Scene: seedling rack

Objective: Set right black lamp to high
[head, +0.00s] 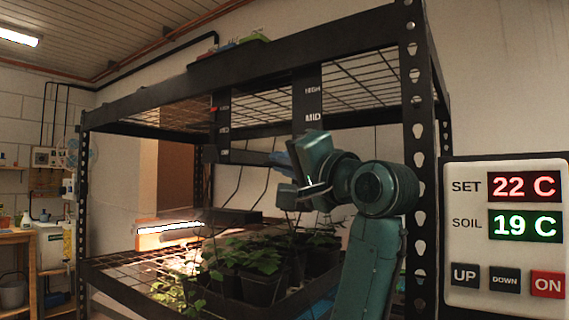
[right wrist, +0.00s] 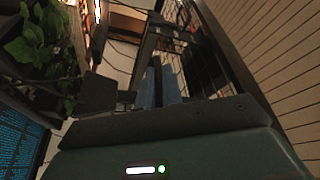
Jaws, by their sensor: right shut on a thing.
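My right gripper (head: 283,162) reaches into the rack from the right, its blue fingers by the right end of a dark crossbar (head: 243,157). In the right wrist view its two blue fingers (right wrist: 158,88) are close together around a dark bar; what it belongs to is partly hidden. A black lamp hood (head: 232,215) hangs on thin cords above the plants. A lit lamp tube (head: 168,228) glows left of it. A right black scale strip (head: 310,95) reads HIGH above MID; its lower part is hidden by my gripper. A left scale strip (head: 223,120) also reads MID. My left gripper is not in view.
Potted seedlings (head: 255,260) stand in a tray on the lower wire shelf. The rack's perforated front post (head: 418,150) is close to my right arm. A control panel (head: 505,235) is at the right. Coloured items (head: 245,40) lie on the rack's top.

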